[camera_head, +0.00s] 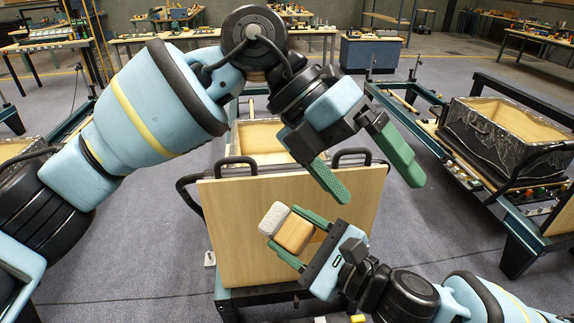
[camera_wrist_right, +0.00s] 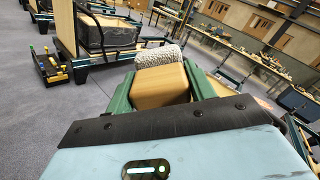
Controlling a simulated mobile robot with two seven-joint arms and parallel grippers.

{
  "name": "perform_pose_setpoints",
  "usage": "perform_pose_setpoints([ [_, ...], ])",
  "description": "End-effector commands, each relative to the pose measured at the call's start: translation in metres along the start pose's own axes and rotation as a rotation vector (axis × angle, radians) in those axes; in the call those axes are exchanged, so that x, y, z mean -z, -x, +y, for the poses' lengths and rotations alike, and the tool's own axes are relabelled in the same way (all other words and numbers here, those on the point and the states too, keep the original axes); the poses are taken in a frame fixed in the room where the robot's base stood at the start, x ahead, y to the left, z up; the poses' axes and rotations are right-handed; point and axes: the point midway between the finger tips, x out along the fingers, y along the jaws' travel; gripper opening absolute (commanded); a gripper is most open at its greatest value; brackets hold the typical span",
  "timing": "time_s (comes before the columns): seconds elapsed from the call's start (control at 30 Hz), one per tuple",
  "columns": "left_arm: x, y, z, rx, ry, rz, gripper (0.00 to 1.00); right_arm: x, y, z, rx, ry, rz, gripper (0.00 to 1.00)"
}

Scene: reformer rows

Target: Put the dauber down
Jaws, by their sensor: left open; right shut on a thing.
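The dauber is a wooden block (camera_head: 294,234) with a fuzzy white pad (camera_head: 273,218) on its end. My right gripper (camera_head: 284,228) is shut on the block, with a green finger on either side, and the pad points away from the palm. It hangs in front of the upright wooden board in the head view. The right wrist view also shows the block (camera_wrist_right: 160,87) between the fingers, with the pad (camera_wrist_right: 158,56) beyond it. My left gripper (camera_head: 374,181) is open and empty, above and to the right of the dauber, its fingers pointing down to the right.
The upright wooden board (camera_head: 240,250) stands on a reformer frame, with black loop handles (camera_head: 351,154) at its top. An open box (camera_head: 258,137) sits behind it. Another wrapped box (camera_head: 512,118) stands on the reformer at right. Workbenches (camera_head: 165,38) line the back. Grey floor lies between.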

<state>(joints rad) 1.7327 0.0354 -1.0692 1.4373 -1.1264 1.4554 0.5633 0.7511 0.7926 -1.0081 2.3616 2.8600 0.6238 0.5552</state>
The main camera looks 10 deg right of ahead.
Motion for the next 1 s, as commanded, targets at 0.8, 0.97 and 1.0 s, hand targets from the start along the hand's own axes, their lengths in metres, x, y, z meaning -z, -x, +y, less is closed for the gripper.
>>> perform_pose_setpoints([
  [0.8,0.019,0.054,0.096,-0.795,0.036,0.22,0.98,0.0,0.0,0.0,0.0,0.0,-0.001,0.36],
  [0.97,0.023,0.042,0.108,-0.793,0.036,0.22,0.98,0.0,0.0,0.0,0.0,0.0,-0.001,0.36],
  [1.0,0.024,0.037,0.113,-0.793,0.037,0.221,0.98,0.0,0.0,0.0,0.0,0.0,-0.001,0.36],
])
